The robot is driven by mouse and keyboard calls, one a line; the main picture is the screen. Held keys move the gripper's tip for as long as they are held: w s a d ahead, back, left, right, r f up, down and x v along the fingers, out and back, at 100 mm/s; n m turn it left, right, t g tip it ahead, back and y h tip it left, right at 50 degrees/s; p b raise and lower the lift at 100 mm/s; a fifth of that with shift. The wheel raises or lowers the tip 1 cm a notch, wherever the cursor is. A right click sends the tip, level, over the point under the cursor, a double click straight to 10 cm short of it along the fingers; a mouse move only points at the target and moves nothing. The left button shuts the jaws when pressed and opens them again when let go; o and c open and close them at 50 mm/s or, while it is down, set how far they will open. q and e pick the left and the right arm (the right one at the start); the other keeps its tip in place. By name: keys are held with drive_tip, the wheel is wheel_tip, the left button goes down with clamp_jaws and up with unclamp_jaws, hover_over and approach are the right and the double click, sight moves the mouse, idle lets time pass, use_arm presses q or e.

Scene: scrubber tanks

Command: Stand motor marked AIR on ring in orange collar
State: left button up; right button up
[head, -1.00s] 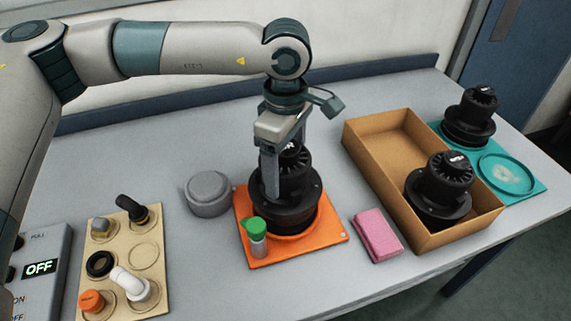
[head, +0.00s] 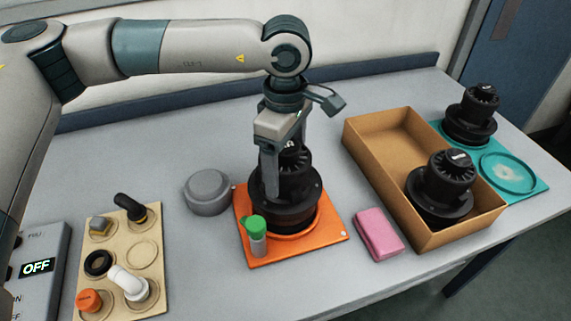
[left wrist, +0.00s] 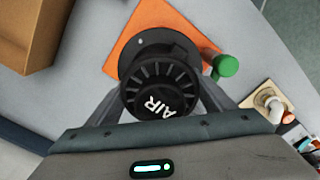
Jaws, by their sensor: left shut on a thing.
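The black motor marked AIR (left wrist: 160,88) is between the fingers of my left gripper (head: 284,172), which is shut on its upper body. In the head view the motor (head: 287,200) is roughly upright over the orange collar plate (head: 258,248). Its wide flange is over the back of the orange ring (head: 300,236), whose front rim shows below it. I cannot tell whether the flange rests on the ring or is just above or tilted on it. My right gripper is not in view.
A grey round lid (head: 207,192) is left, a pink sponge (head: 378,234) right. A cardboard box (head: 380,187) holds another black motor (head: 440,187). A third motor (head: 469,115) stands on a teal plate (head: 527,192).

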sight(286, 148)
use_arm(q)
drive_tip(key=shift+f+b, duration=1.15)
drive_tip(key=shift+b, duration=1.2)
idle(2.7)
drive_tip(key=o, duration=2.1)
drive_tip(key=shift+o, duration=0.6)
drive_tip(key=shift+f, duration=0.15)
drive_tip(key=shift+r+p, duration=1)
drive_tip(key=shift+r, duration=2.6)
